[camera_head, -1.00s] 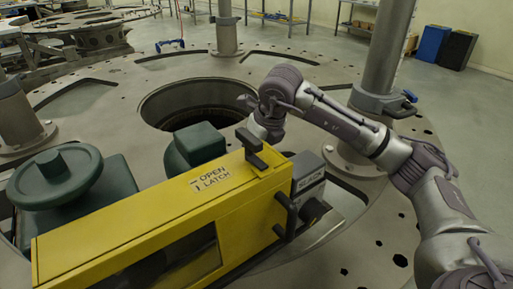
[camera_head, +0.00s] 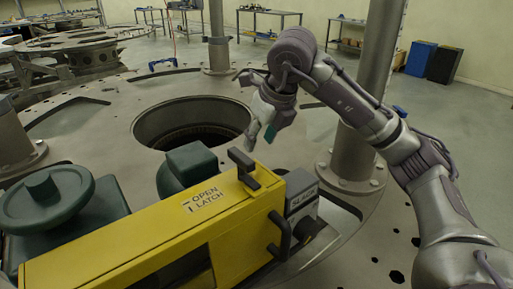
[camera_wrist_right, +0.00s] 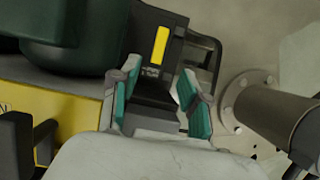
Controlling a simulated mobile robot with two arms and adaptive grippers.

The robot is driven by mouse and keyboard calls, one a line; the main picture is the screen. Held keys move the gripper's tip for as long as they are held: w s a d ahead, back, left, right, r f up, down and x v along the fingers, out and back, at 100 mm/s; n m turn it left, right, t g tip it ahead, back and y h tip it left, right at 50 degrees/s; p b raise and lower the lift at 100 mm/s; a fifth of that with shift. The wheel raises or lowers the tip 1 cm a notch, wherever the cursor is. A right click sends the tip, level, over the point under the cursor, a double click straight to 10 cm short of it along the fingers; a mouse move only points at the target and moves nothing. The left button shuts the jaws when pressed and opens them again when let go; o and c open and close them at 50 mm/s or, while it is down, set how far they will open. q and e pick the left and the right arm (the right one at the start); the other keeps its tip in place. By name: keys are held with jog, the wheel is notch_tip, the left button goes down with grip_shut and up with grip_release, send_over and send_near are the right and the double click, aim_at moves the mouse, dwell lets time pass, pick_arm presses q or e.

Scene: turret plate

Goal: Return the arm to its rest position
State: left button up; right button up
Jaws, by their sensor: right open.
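My right arm reaches in from the right in the head view, bent at a raised elbow. Its gripper (camera_head: 262,122) hangs fingers down, apart from the yellow housing and above the plate beside the large round hole. In the wrist view my right gripper (camera_wrist_right: 160,98) is open, with two teal-padded fingers spread and nothing held. A dark block with a yellow stripe (camera_wrist_right: 161,45) shows beyond and between the fingers. The yellow housing (camera_head: 150,232), lettered "OPEN LATCH", carries a black latch handle (camera_head: 245,168). My left gripper is not in view.
A grey post (camera_head: 368,90) stands on the plate close behind my right arm. A dark green valve-like body with a handwheel (camera_head: 45,190) is at left. The round hole (camera_head: 190,122) opens in the turret plate. A grey box (camera_head: 300,193) adjoins the housing.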

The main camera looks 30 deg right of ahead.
jog(key=shift+s+r, duration=0.1)
jog(key=shift+r, duration=0.1)
dwell(0.4)
